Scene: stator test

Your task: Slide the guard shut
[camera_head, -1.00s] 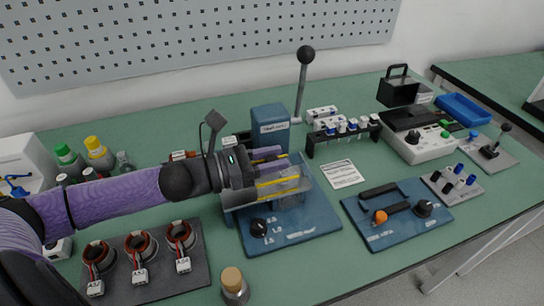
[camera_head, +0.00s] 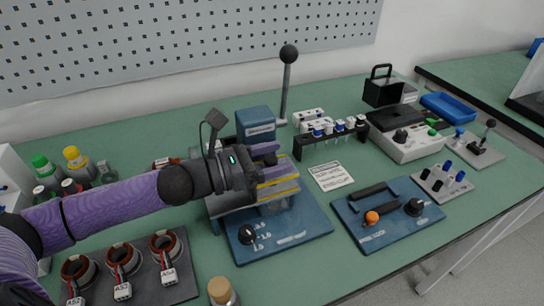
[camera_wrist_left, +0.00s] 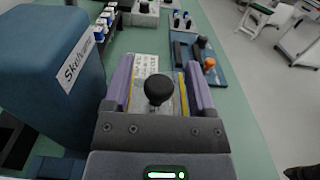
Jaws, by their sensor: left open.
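The blue press-like station (camera_head: 256,124) stands on a blue base plate (camera_head: 310,222) with a dial at its front. Its see-through guard (camera_head: 278,190), edged with yellow strips, sits low in front of the blue housing. My left gripper (camera_head: 272,156) is open over the guard, its purple fingers pointing right. In the left wrist view the blue housing (camera_wrist_left: 50,60) is on the left, and a black round knob (camera_wrist_left: 158,90) shows between my spread fingers (camera_wrist_left: 160,88). I cannot tell whether the fingers touch it. My forearm hides part of the station. My right gripper is not in view.
A tall lever (camera_head: 288,75) with a black ball stands behind the station. A rack of vials (camera_head: 330,132) and a paper card (camera_head: 331,176) lie to its right. A stator tray (camera_head: 185,285) is at front left. A second blue plate (camera_head: 385,238) is at right.

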